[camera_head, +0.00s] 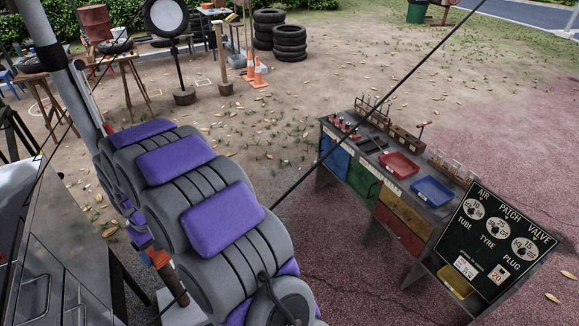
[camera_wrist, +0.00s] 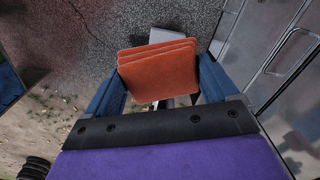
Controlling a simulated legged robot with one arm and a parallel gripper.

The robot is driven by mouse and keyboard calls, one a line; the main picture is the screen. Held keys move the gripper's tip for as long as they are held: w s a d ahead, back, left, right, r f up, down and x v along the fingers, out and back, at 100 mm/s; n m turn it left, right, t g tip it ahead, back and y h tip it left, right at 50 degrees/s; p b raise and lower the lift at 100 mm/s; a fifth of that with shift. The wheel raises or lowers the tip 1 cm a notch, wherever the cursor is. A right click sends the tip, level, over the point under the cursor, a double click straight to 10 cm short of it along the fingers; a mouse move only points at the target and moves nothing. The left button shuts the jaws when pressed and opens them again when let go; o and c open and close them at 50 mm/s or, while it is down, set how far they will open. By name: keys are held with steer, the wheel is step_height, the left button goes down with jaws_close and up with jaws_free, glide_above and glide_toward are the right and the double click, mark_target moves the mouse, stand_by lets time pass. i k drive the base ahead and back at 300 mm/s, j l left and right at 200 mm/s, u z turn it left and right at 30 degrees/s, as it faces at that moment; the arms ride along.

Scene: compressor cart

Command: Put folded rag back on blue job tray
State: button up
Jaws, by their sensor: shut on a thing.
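The folded rag (camera_wrist: 158,72) is orange and layered, and shows in the wrist view between the two blue fingers of my gripper (camera_wrist: 163,84). The gripper is shut on it and holds it above the ground, with a pale post or support behind it. The blue job tray (camera_head: 433,191) lies on the workbench top at the right of the head view and looks empty. In the head view my arm hides most of the gripper; small blue and orange patches show at its left edge, well left of the tray.
A red tray (camera_head: 399,164) sits beside the blue one. The bench (camera_head: 340,132) also bears racks of small tools and bottles. A black price board (camera_head: 494,241) stands at its near right end. A grey metal cabinet (camera_head: 62,255) is at the left. Open ground lies between.

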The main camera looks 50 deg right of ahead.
mark_target(432, 193)
steer(key=l+z, duration=0.1)
steer(key=z, duration=3.15)
steer(key=i+j+z, duration=0.4)
steer(key=i+j, duration=0.85)
steer(key=i, duration=0.2)
